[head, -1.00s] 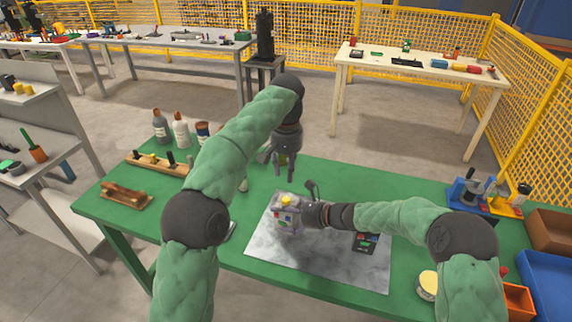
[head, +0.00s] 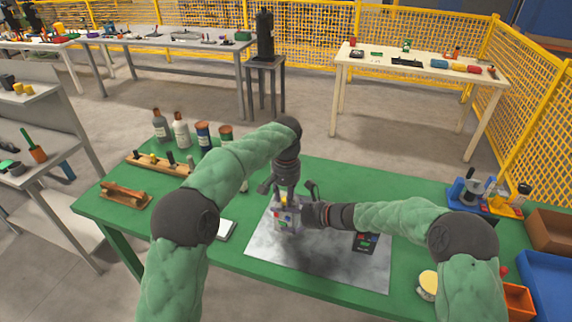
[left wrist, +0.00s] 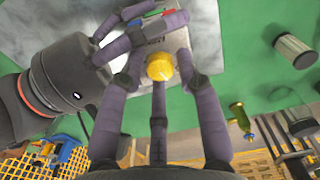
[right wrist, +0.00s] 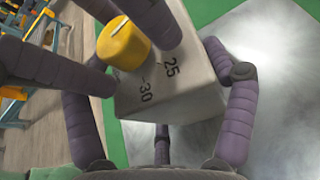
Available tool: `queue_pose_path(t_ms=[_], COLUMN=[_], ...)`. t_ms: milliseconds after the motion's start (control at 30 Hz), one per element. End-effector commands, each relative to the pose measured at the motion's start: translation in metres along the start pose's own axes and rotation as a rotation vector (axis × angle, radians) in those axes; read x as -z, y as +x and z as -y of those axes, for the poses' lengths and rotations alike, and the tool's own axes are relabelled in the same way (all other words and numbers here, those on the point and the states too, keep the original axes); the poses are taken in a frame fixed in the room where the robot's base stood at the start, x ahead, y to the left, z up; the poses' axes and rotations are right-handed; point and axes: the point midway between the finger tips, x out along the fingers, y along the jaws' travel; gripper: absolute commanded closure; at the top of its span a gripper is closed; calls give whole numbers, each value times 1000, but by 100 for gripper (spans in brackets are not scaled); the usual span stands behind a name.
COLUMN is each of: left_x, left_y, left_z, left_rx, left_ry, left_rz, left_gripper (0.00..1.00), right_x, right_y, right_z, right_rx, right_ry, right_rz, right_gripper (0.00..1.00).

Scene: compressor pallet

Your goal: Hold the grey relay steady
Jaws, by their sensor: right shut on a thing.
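The grey relay (head: 284,222) is a pale box with a yellow dial (right wrist: 124,43) and the marks 25 and 30. It is on the grey mat (head: 310,262). Coloured buttons on it show in the left wrist view. My right gripper (head: 303,213) is shut on the relay, its fingers on either side of the box in the right wrist view. My left gripper (head: 285,194) points down over the relay from above. Its fingers are spread around the yellow dial, with gaps visible. The fingers partly hide the relay in the head view.
A dark device (head: 366,241) lies on the mat at the right. A pale flat piece (head: 225,229) lies left of the mat. Several bottles (head: 181,129) stand at the back left of the green table. A wooden rack (head: 158,164) stands in front of them. Bins (head: 550,232) stand at the right.

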Motion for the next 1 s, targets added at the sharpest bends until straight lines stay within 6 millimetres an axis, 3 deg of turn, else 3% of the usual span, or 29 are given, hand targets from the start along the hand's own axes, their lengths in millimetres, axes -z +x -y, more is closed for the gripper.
queue_pose_path(t_ms=[467, 1000], left_x=[0, 1], left_y=[0, -90], left_z=[0, 0], left_rx=[0, -1], left_ry=[-461, -479], left_rz=[-1, -4], left_gripper=[65, 65], right_x=[1, 1], right_y=[0, 0], right_z=[0, 0], right_rx=[0, 0], right_ry=[1, 1], right_rz=[-1, -1], right_gripper=[63, 63])
